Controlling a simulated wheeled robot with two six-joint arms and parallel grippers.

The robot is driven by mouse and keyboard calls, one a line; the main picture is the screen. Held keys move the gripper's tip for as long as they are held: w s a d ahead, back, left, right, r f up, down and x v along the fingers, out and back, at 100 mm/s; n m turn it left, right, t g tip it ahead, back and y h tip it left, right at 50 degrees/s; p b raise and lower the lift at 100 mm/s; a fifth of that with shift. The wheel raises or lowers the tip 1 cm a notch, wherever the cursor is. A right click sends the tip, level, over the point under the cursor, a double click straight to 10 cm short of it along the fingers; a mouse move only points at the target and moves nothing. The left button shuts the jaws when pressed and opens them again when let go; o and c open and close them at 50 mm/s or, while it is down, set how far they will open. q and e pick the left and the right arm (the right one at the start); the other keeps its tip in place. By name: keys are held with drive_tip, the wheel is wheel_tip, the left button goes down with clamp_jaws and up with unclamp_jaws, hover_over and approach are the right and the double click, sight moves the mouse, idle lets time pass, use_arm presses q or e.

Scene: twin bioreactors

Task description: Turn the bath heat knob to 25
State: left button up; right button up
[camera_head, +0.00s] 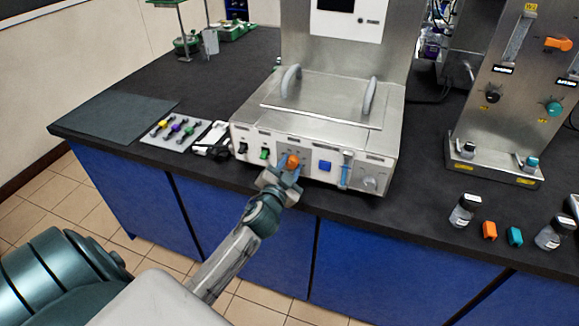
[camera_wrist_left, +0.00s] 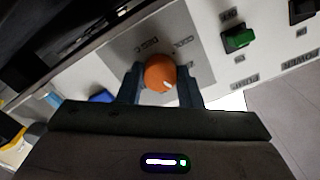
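The bath heat knob is an orange round knob (camera_head: 292,161) on the front panel of the steel bath (camera_head: 315,130). In the left wrist view the orange knob (camera_wrist_left: 160,74) shows a pale pointer mark at its lower right. My left gripper (camera_head: 284,172) is at the knob, with one finger on each side of it in the left wrist view (camera_wrist_left: 162,85). The fingers look close to the knob's sides, but I cannot tell whether they press on it. My right gripper is not in view.
On the same panel are a green switch (camera_head: 264,153), a blue button (camera_head: 324,165), a blue-handled lever (camera_head: 346,168) and a grey dial (camera_head: 370,183). Vials (camera_head: 463,210) and small orange and teal blocks stand at right. A tool mat (camera_head: 176,131) lies left of the bath.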

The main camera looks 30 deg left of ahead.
use_arm(q)
drive_tip(key=o, duration=0.4)
drive_tip(key=shift+o, duration=0.2)
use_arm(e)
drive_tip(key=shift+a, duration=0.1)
use_arm(q)
drive_tip(key=shift+s, duration=0.1)
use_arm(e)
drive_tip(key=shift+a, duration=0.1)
use_arm(q)
drive_tip(key=shift+s+d+f, duration=0.1)
drive_tip(key=shift+s+f, duration=0.05)
drive_tip(key=shift+s, duration=0.15)
drive_tip(key=b+v, duration=0.3)
drive_tip(key=v, duration=0.7)
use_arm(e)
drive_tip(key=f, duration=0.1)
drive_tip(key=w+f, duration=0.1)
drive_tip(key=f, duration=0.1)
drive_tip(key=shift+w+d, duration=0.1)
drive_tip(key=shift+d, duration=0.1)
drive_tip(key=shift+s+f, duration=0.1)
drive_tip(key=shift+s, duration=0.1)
